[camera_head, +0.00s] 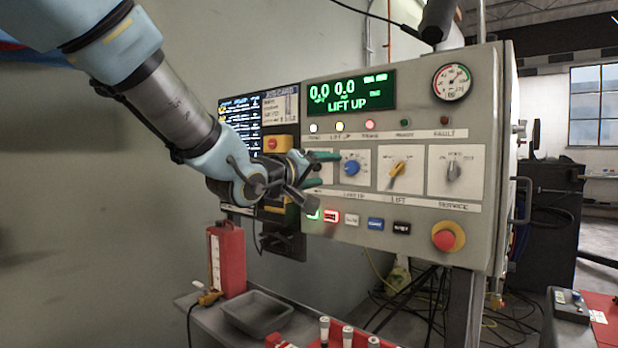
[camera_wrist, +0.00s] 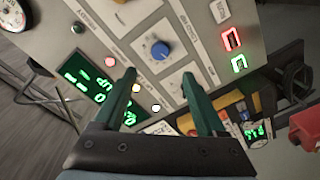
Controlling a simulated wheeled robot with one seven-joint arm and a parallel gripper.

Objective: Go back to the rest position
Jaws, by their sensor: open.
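My gripper (camera_head: 322,169) is in front of the left part of a grey control panel (camera_head: 471,120). Its two green fingers are apart, with nothing between them. In the wrist view my gripper (camera_wrist: 160,98) points at the panel near the blue knob (camera_wrist: 160,50). A gap seems to remain between fingertips and knob, though contact is hard to judge. The blue knob (camera_head: 352,168) also shows in the head view just right of the fingertips. A green display (camera_head: 350,93) reads "LIFT UP". A yellow selector (camera_head: 398,170) and a dark selector (camera_head: 454,171) sit further right.
A red emergency button (camera_head: 448,236) is at the panel's lower right. Below stand a red container (camera_head: 227,258) and a grey tray (camera_head: 256,311) on a shelf. A dark screen (camera_head: 240,125) is left of the panel. The wall (camera_head: 80,200) side at left is open.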

